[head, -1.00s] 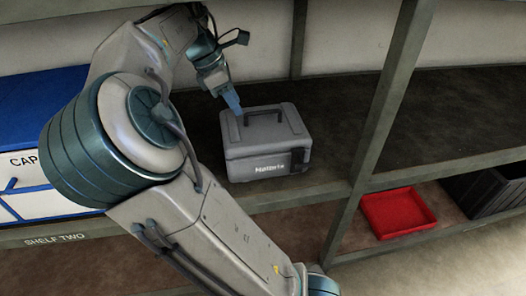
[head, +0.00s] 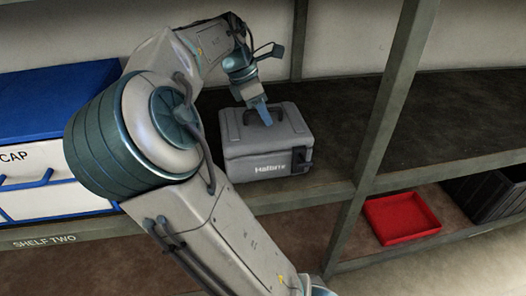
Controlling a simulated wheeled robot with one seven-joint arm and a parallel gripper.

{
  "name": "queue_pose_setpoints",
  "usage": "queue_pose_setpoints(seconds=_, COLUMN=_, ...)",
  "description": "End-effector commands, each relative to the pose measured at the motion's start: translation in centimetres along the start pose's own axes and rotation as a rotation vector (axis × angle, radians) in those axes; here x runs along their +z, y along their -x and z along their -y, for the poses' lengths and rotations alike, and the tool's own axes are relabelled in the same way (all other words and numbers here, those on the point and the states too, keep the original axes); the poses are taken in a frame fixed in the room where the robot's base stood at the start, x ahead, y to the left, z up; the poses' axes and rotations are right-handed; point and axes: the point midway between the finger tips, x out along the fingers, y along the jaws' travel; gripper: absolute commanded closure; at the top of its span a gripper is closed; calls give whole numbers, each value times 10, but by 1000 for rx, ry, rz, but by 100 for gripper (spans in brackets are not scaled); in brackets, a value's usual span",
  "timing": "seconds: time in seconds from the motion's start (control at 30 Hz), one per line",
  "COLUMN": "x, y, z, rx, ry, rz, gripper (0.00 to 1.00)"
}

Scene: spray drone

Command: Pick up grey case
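The grey case (head: 262,150) stands upright on the shelf, with white lettering and a latch on its front. Its dark handle (head: 247,115) is on the lid. My gripper (head: 264,120) points down at the lid, its blue fingers at the handle. The fingertips overlap the handle in this view, so I cannot tell whether they touch it or are closed around it. The finger gap is not visible.
A white and blue box marked CAP (head: 50,195) stands left on the same shelf. A shelf post (head: 385,120) rises right of the case. A red tray (head: 400,217) and a dark crate (head: 495,195) are lower right. The shelf right of the post is bare.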

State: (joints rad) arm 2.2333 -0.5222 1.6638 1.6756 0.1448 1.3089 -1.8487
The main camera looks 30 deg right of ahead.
Motion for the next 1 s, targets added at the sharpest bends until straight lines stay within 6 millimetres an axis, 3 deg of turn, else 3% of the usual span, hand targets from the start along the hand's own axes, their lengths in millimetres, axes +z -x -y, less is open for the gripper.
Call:
queue_pose_setpoints(seconds=0.07, x=0, y=1, z=0, rx=0, ry=0, rz=0, gripper=64)
queue_pose_setpoints(seconds=0.2, x=0, y=1, z=0, rx=0, ry=0, rz=0, gripper=100)
queue_pose_setpoints(seconds=1.0, x=0, y=1, z=0, rx=0, ry=1, rz=0, gripper=100)
